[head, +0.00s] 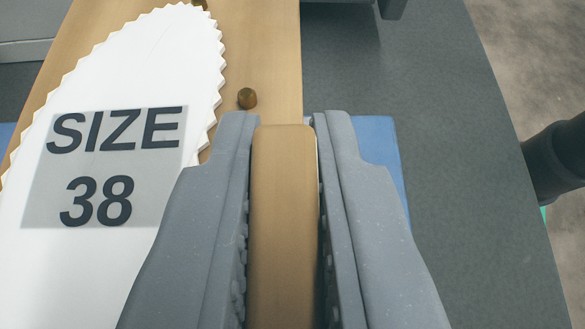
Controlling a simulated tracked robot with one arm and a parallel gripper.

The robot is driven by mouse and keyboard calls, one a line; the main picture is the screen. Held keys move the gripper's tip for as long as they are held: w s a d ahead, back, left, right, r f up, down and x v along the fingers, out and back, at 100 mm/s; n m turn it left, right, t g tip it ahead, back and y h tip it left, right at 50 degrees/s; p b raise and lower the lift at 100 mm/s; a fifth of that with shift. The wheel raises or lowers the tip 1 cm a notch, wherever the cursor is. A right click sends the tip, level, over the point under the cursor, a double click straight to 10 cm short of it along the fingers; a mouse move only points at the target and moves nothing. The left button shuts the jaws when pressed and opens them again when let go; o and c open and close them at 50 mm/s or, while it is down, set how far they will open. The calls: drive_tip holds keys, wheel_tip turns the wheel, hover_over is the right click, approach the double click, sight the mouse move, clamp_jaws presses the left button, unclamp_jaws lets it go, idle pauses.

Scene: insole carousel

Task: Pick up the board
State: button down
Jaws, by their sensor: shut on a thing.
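The board (262,45) is a flat light-brown wooden panel that runs away from me. My gripper (284,125) is shut on a raised wooden block (284,200) at the board's right side, with one grey finger on each side of it. The block looks the same colour as the board; its join to the board is hidden by the fingers. A white insole shape (140,75) with a zigzag edge and a "SIZE 38" label (105,165) lies on the board to the left. The near part of the board is out of view.
A dark grey surface (450,130) lies to the right, with a blue patch (380,140) beside my right finger. A dark cylindrical part (560,158) is at the right edge. Pale floor shows at upper right.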

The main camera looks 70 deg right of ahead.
drive_tip(key=shift+s+a+r+p, duration=0.1)
drive_tip(key=shift+s+a+p, duration=0.1)
drive_tip(key=shift+a+p, duration=0.6)
drive_tip(key=shift+s+a+r+p, duration=0.1)
drive_tip(key=shift+s+a+p, duration=0.2)
drive_tip(key=shift+p, duration=0.85)
drive_tip(key=shift+s+a+r+p, duration=0.1)
drive_tip(key=shift+a+p, duration=0.55)
drive_tip(key=shift+p, duration=0.3)
drive_tip(key=a+p, duration=0.1)
drive_tip(key=p, duration=0.1)
drive_tip(key=a+p, duration=0.1)
drive_tip(key=p, duration=0.1)
drive_tip(key=shift+s+f, duration=0.2)
drive_tip(key=shift+s, duration=0.1)
